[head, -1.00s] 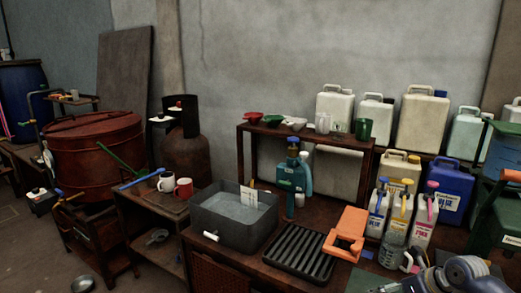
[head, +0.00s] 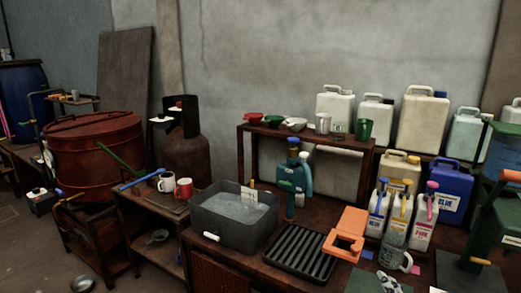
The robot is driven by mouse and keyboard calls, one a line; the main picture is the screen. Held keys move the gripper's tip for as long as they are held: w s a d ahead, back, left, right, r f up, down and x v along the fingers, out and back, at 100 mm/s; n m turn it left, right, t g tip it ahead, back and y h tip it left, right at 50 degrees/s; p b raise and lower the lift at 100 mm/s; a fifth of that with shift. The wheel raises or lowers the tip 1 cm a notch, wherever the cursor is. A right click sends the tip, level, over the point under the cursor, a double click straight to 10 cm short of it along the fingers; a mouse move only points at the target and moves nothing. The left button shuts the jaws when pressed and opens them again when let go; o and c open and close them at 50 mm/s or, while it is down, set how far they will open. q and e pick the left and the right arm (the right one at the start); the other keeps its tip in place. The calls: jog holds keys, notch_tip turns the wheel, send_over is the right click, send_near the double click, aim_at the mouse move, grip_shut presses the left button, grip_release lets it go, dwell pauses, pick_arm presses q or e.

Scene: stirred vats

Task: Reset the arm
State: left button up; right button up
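Neither of my grippers shows in the head view, and no arm link can be made out with certainty. A clear glass jug (head: 394,254) with a handle stands upright on the bench at the lower right, with no gripper at it. An orange stand (head: 346,234) is to its left. A blue-capped bottle (head: 377,216), a yellow-capped bottle (head: 399,219) and a pink-capped bottle (head: 424,223) stand behind the jug.
A grey water basin (head: 213,232) and a black slatted rack (head: 300,251) occupy the bench middle. A green can (head: 496,225) with an orange handle stands at the right. White and red mugs stand on the low left table. Pale jerrycans line the wall.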

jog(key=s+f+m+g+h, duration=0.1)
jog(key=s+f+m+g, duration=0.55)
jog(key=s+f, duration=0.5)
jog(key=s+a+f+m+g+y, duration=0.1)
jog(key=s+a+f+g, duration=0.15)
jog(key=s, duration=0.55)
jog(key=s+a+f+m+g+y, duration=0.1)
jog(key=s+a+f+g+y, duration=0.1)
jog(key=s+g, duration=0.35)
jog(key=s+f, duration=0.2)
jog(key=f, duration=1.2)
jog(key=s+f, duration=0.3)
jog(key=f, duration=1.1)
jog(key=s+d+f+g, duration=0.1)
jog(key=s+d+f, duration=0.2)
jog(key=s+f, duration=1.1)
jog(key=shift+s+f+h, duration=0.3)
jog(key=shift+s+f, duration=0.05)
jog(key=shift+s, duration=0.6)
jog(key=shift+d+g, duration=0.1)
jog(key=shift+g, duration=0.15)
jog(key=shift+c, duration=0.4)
